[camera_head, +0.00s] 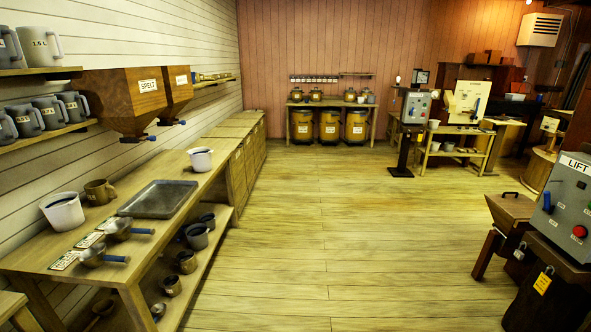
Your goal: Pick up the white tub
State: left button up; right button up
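A white tub (64,215) with a dark inside or contents stands upright at the left end of the wooden bench, near the wall. A second, smaller white vessel (200,161), also dark inside, stands at the bench's far end and seems to have a spout or handle. I cannot tell from looks alone which one the task names. Neither of my grippers is in view, and nothing is seen touching either vessel.
The bench (128,221) also holds a brown mug (99,192), a metal tray (158,199) and two blue-handled scoops (118,228). Hoppers (126,100) and mug shelves hang above. The wooden floor (330,240) is clear; a LIFT control box (571,205) stands at right.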

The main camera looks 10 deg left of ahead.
aim_at(201, 158)
jog(key=i+l+u, duration=0.15)
jog(key=i+u, duration=0.25)
jog(key=i, duration=0.25)
jog(key=i+l+u, duration=0.4)
jog(key=i, duration=0.2)
jog(key=i+l+u, duration=0.4)
jog(key=i, duration=0.15)
jog(key=i+l+u, duration=0.4)
jog(key=l, duration=0.3)
jog(key=i, duration=0.1)
